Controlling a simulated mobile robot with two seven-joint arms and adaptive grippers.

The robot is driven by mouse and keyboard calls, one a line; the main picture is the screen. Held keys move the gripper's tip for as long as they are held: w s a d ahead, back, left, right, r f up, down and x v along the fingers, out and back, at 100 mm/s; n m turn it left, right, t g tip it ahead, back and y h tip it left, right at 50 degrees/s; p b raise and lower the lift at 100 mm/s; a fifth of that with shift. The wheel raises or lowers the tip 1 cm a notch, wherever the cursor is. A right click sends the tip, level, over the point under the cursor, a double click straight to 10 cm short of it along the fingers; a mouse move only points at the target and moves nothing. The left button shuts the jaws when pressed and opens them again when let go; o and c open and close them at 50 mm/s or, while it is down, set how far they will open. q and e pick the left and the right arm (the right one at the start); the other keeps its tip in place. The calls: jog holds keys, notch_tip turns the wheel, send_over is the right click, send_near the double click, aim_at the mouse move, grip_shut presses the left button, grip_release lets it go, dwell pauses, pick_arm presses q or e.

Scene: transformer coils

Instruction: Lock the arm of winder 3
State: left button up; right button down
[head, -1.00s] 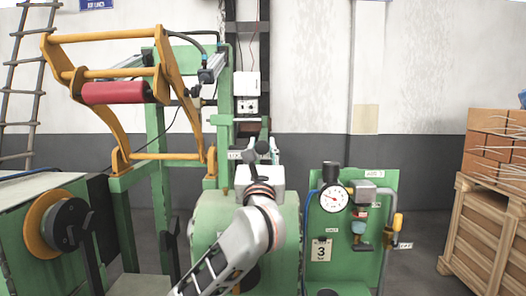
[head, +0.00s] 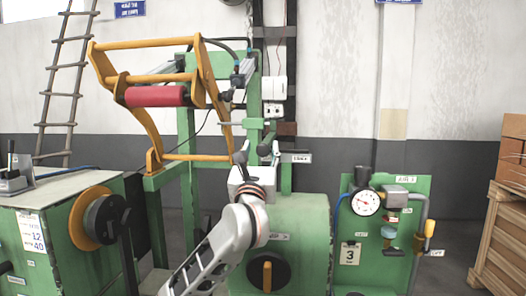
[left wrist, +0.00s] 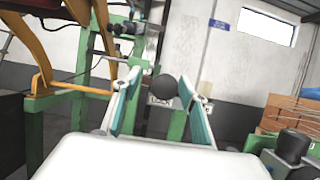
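Winder 3 is a green machine with a yellow swing arm (head: 141,122) raised at the upper left, carrying a red roller (head: 155,96). A plate with the number 3 (head: 350,254) hangs on the green gauge panel to the right. My left gripper (head: 253,152) is raised in front of the green post. In the left wrist view its two teal-padded fingers (left wrist: 161,95) stand apart. A dark ball knob (left wrist: 164,87) shows between them, just beyond; I cannot tell whether they touch it. Most of its lever is hidden. My right gripper is not in view.
A green housing (head: 300,225) with a yellow-handled black knob (head: 267,272) stands below my left gripper. The panel carries a pressure gauge (head: 367,201) and valve. A wooden crate (head: 500,240) is at far right, a ladder (head: 68,85) at far left.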

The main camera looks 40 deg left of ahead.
pick_arm(q)
jog(key=shift+s+d+f, duration=0.15)
jog(key=shift+s+d, duration=0.05)
jog(key=shift+d, duration=0.05)
jog(key=v, duration=0.7)
jog(key=shift+f, duration=0.1)
dwell(0.5)
